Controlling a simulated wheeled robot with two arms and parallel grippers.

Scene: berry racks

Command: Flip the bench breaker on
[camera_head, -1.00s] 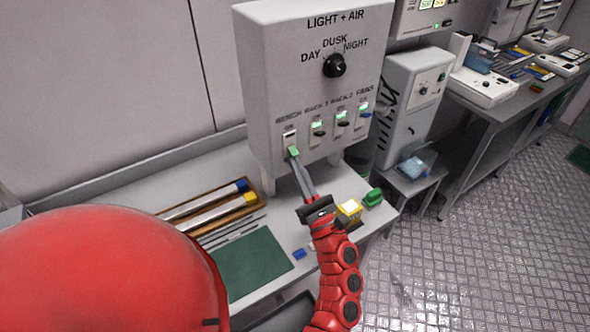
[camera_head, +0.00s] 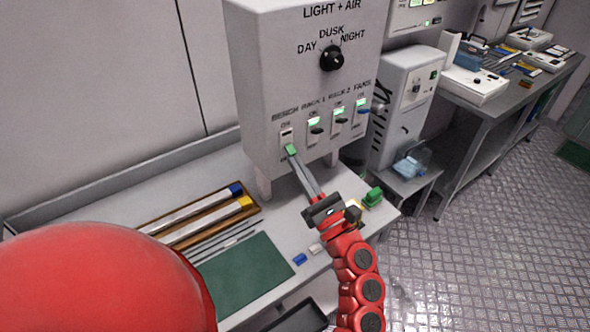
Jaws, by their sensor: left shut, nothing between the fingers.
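The light-and-air panel (camera_head: 270,70) is a pale box with a row of breakers. The BENCH breaker (camera_head: 287,134) is the leftmost one. Its green lever (camera_head: 290,150) points down, and its window looks unlit, unlike the green-lit windows of the other breakers. My left gripper (camera_head: 295,160) is shut and empty, its fingertips at the green lever from below and in front; they seem to touch it, but I cannot be sure. The fingertips partly hide the lever's lower end. My right gripper is out of view.
RACK 1 (camera_head: 315,130), RACK 2 (camera_head: 338,122) and FANS (camera_head: 362,109) breakers sit close to the right. A black rotary knob (camera_head: 332,58) is above. The bench below holds a wooden tray (camera_head: 173,236) of tubes, a green mat (camera_head: 245,262) and small blocks.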

